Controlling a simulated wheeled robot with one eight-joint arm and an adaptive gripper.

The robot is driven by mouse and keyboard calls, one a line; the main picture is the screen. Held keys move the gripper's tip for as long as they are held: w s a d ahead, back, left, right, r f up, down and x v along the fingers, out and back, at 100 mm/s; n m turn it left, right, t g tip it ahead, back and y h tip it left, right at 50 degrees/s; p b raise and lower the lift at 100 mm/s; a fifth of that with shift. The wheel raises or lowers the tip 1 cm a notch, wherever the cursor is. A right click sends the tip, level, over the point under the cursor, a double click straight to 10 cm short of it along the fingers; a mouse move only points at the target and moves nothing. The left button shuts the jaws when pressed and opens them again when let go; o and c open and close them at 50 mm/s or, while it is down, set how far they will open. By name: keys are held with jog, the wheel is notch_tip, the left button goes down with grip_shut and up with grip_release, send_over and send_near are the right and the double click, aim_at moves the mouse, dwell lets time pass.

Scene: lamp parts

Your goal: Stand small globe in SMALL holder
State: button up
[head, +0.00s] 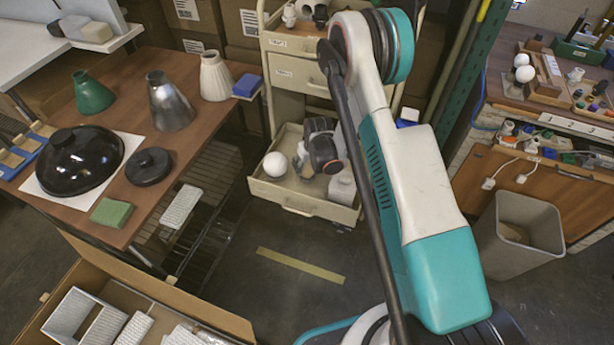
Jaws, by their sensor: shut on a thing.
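My gripper (294,158) is low over the open drawer (293,207) of the cream cabinet, partly hidden by my dark wrist. A plain white globe (275,165) is at its fingertips, and the gripper appears shut on it. The contact is too small to see clearly. Two more white globes, one larger (525,73) and one smaller (521,59), are on the right-hand bench beside wooden blocks (548,76). I cannot tell which fixture there is the small holder.
The left table (150,58) carries cone shades, a black dome and a green sponge. An open carton (190,304) is at the lower left. A grey bin (520,235) stands below the right bench. A green post (466,75) rises between cabinet and bench. Floor ahead is clear.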

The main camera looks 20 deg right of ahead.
jog(key=shift+f, duration=0.7)
dwell(1.7)
jog(key=o, duration=1.1)
jog(key=shift+c, duration=0.2)
jog(key=v, duration=1.2)
